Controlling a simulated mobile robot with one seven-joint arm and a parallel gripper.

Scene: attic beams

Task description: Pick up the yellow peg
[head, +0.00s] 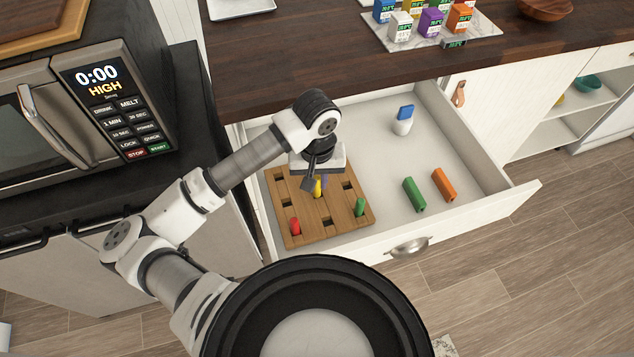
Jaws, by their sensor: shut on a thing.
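The yellow peg (318,188) is at the wooden peg board (283,196) inside the open drawer. My gripper (313,183) is over the middle of the board, pointing down, shut on the yellow peg. The fingers and hand hide the peg's upper part. I cannot tell whether its lower end is still in a hole. A bit of purple shows just right of the yellow peg, partly hidden by the gripper.
A red peg (295,227) and a green peg (360,206) are in the board. Loose green (414,194) and orange (444,185) blocks and a blue-topped white container (403,120) lie right in the drawer. The counter (300,66) overhangs behind; a microwave (100,110) stands left.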

